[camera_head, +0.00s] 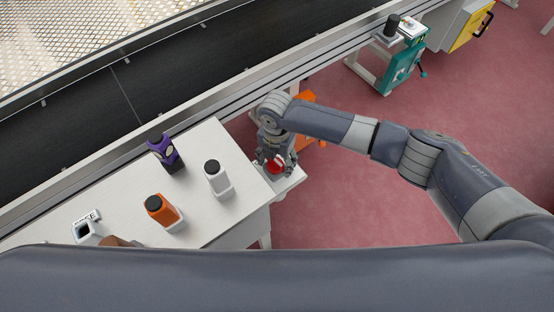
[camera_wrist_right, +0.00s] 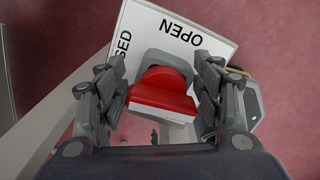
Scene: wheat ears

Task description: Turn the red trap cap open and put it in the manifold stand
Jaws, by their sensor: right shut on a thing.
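The red trap cap (camera_wrist_right: 163,92) sits between the fingers of my right gripper (camera_wrist_right: 160,100) in the right wrist view. It is over a white plate (camera_wrist_right: 165,28) lettered "OPEN" and partly "CLOSED". The right gripper is shut on the cap. In the head view the right gripper (camera_head: 276,158) points down over the red cap (camera_head: 274,168), at the right end of the white table. Fingers hide part of the cap. I cannot pick out the manifold stand with certainty. My left gripper is not in view.
On the white table (camera_head: 225,140) stand a purple and black item (camera_head: 164,152), a white bottle with a black cap (camera_head: 216,177), an orange bottle (camera_head: 161,211) and a white block (camera_head: 86,229). A dark conveyor (camera_head: 110,95) runs behind.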

